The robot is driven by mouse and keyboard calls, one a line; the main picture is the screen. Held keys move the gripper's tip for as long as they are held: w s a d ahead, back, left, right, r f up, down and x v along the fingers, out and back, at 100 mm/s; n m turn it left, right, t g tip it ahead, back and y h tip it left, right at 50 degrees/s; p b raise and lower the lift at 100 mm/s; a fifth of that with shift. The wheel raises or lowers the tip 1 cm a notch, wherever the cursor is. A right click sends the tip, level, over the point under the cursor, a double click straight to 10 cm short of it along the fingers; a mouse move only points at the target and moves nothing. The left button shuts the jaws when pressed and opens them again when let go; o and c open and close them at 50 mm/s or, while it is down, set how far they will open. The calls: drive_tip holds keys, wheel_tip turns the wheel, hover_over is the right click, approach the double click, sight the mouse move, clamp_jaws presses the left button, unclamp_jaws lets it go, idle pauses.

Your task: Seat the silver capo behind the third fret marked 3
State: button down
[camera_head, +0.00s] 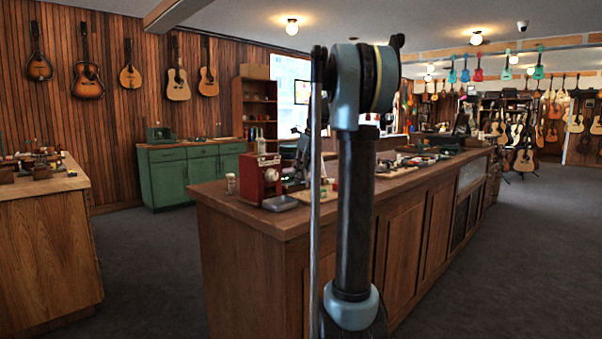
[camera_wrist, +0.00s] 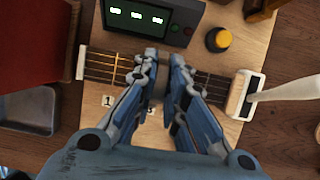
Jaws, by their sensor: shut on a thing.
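In the wrist view, my gripper (camera_wrist: 163,56) is over the middle of a short fretboard (camera_wrist: 103,67) with strings, which lies on a pale wooden board. Its fingers are closed on a small grey piece (camera_wrist: 160,80), seemingly the silver capo, mostly hidden between them. I cannot tell whether it touches the strings. A label marked 1 (camera_wrist: 107,101) is left of the fingers. Another label (camera_wrist: 150,110), seemingly 3, is partly covered by the fingers. The fret under the gripper is hidden. In the head view my arm hides the gripper and fretboard.
A dark box with green readouts (camera_wrist: 150,18) stands just beyond the fretboard, with a yellow knob (camera_wrist: 218,39) beside it. A white-handled thing (camera_wrist: 285,91) is at the right end. A metal tray (camera_wrist: 28,112) is at left. The wooden counter (camera_head: 250,217) carries several items.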

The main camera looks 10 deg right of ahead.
drive_tip(key=shift+f, duration=0.55)
drive_tip(key=c, duration=1.9)
unclamp_jaws()
drive_tip(key=shift+r, duration=0.1)
drive_tip(key=shift+v, duration=5.45)
drive_tip(key=shift+s, duration=0.1)
